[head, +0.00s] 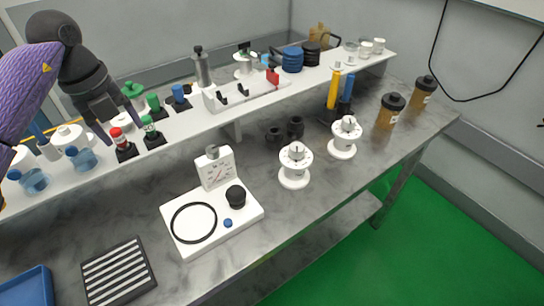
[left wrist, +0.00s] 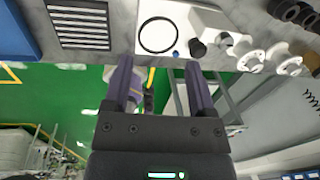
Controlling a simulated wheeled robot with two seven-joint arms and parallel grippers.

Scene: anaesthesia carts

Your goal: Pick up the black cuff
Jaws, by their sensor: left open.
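The black cuff (head: 311,53) looks like a dark rolled or ribbed cylinder. In the head view it stands toward the far end of the raised white shelf, just right of a similar blue cuff (head: 292,59). I do not make it out in the left wrist view. My left gripper (head: 121,128) is at the left part of the shelf, well away from the black cuff, near small bottles with red and green caps. Its two fingers are apart with nothing between them in the left wrist view (left wrist: 160,68). My right gripper is not in view.
A white holder with a red clip (head: 272,78) and a grey cylinder (head: 202,66) stand on the shelf between gripper and cuff. On the grey counter are a white gauge board (head: 250,212), white dial units (head: 295,165), brown bottles (head: 390,110) and a slotted black tray (head: 118,272).

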